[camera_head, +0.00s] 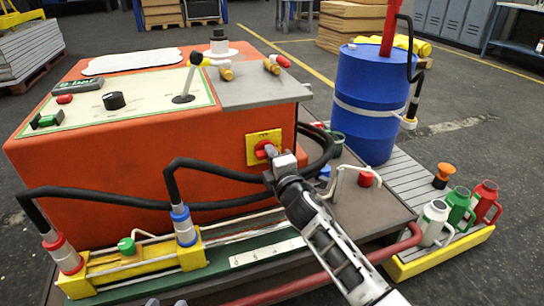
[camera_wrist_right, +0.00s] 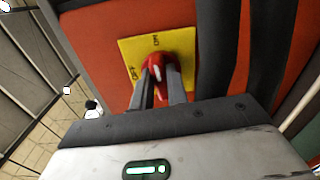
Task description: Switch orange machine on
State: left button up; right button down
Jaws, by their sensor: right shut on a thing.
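The orange machine (camera_head: 120,180) fills the left and middle of the head view. On its right front face is a yellow plate (camera_head: 251,154) with a red rotary switch (camera_head: 263,150). My right gripper (camera_head: 271,152) reaches up to it from the lower right and is shut on the red switch. In the right wrist view the two fingers (camera_wrist_right: 162,88) stand on either side of the red switch (camera_wrist_right: 157,64), in front of the yellow plate (camera_wrist_right: 184,46). My left gripper is not clearly in view.
Black hoses (camera_head: 105,198) loop across the machine's front. A lever (camera_head: 188,82) and a green button (camera_head: 47,121) are on its top panel. A blue barrel (camera_head: 368,100) stands to the right. Several small cans, one green (camera_head: 458,205), stand at the right edge.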

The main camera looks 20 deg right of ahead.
pick_arm(q)
jog(key=shift+s+f, duration=0.15)
jog(key=shift+f, duration=0.15)
pick_arm(e)
jog(key=shift+m, duration=0.5)
jog(key=c, duration=1.4)
grip_release()
pick_arm(q)
jog(key=shift+r, duration=0.2)
pick_arm(e)
jog(key=shift+s, duration=0.1)
